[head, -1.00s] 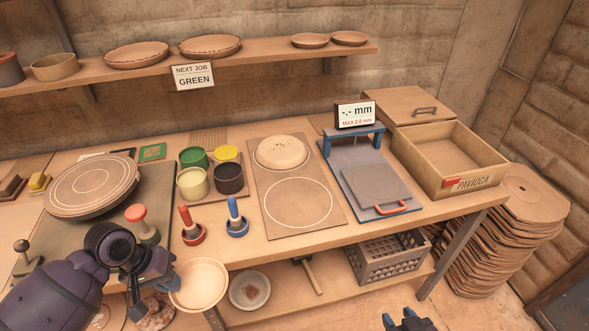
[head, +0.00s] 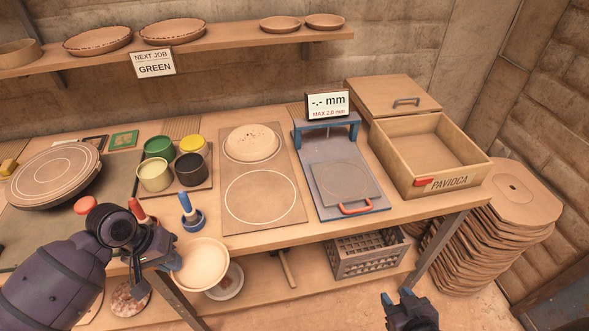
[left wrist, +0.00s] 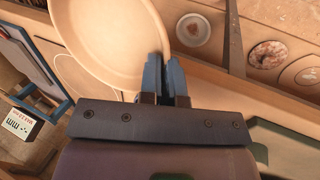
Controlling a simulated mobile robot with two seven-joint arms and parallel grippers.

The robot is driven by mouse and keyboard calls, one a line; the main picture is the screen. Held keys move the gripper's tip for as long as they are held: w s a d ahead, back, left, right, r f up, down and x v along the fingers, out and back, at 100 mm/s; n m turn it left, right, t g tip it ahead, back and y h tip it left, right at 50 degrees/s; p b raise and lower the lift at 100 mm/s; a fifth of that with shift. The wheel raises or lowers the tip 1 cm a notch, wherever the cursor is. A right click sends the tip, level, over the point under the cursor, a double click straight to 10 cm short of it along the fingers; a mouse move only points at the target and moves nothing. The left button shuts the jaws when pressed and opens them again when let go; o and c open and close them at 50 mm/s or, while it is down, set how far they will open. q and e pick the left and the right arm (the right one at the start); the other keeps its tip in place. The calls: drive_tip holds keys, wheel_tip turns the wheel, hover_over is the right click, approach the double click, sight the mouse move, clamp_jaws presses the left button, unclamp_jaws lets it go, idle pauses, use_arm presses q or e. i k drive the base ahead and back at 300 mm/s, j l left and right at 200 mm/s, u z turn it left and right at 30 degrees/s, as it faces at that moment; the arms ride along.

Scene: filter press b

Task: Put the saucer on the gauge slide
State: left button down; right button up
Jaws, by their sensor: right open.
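My left gripper (head: 168,260) is shut on the rim of a pale, round saucer (head: 204,265). It holds the saucer in front of the bench's front edge, above the lower shelf. The left wrist view shows the saucer (left wrist: 105,35) between the left gripper's blue fingertips (left wrist: 166,75). The gauge slide (head: 342,184) is a grey plate with a red handle, lying on the blue gauge base (head: 313,152) with nothing on it. The gauge display (head: 327,103) reads "-.- mm, MAX 2.0 mm". My right gripper (head: 402,299) is open and empty at the bottom, away from the bench.
Left of the gauge lies a board (head: 287,208) with a white circle and a domed lump. Paint pots (head: 154,174) and a blue-handled tool (head: 189,210) stand further left. A PAVIOCA crate (head: 480,172) is right of the gauge. A grey basket (head: 365,252) sits below.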

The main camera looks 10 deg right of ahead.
sight(344, 179)
drive_tip(key=i+l, duration=0.1)
drive_tip(key=l, duration=0.25)
drive_tip(key=i+l, duration=0.15)
drive_tip(key=l, duration=0.2)
drive_tip(key=i+l+u, duration=0.1)
drive_tip(key=l, duration=0.2)
drive_tip(key=i+l, duration=0.15)
drive_tip(key=l, duration=0.2)
